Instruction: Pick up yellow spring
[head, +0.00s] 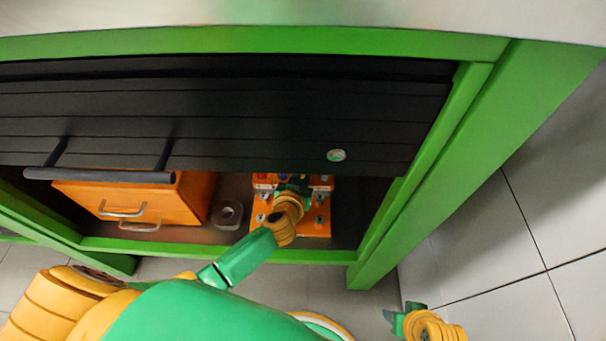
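I cannot make out a yellow spring for certain. My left arm reaches into the cabinet opening. My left gripper (291,187) is over the orange fixture plate (319,229), among the small parts at its back. The arm's wrist covers the middle of the plate. The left fingertips are small and partly hidden, so I cannot tell whether they are open or hold anything. My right gripper (400,312) is low at the bottom right, outside the cabinet. Its two dark fingertips stand apart with nothing visible between them.
A black shutter (230,115) with a handle (98,175) hangs above the opening. An orange drawer box (185,200) stands left, with a grey metal part (228,215) beside it. The green frame (440,160) bounds the opening; tiled floor (500,260) is clear at right.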

